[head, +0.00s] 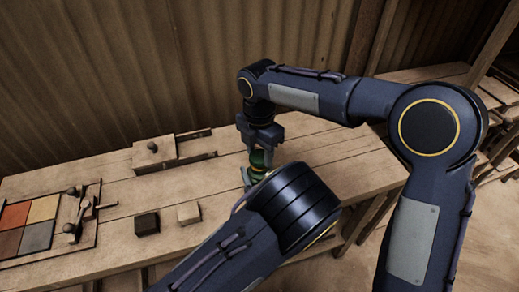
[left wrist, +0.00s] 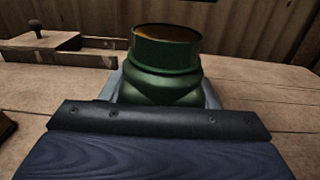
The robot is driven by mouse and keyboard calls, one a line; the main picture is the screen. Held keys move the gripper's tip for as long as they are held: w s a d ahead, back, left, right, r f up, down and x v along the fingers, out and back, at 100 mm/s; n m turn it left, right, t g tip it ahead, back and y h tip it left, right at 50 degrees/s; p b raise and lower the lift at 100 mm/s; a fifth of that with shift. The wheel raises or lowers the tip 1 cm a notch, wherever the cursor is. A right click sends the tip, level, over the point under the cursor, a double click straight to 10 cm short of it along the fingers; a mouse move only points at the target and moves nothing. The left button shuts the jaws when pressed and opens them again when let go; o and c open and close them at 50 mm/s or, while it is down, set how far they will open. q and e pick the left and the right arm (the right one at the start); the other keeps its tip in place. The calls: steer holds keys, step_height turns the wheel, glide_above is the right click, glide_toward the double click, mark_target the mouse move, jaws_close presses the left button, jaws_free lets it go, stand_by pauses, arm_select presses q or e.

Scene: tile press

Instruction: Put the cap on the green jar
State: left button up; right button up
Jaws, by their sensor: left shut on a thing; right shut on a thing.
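The green jar (left wrist: 165,62) stands upright between my left gripper's fingers in the left wrist view, its brownish top uncovered. In the head view the jar (head: 256,178) is mostly hidden behind my left wrist. My left gripper (left wrist: 163,95) is shut around the jar's body. My right gripper (head: 260,148) points down right above the jar and is shut on a small dark green piece, seemingly the cap (head: 259,157). The cap appears slightly above the jar's mouth, though the exact gap is hard to tell.
A wooden box with a knob (head: 155,150) stands at the back of the table (head: 330,165). A dark block (head: 147,224) and a pale block (head: 188,213) lie left of the jar. A tray of coloured tiles (head: 40,208) lies far left. The table right of the jar is clear.

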steer(key=shift+f, duration=0.85)
steer(key=shift+f, duration=0.55)
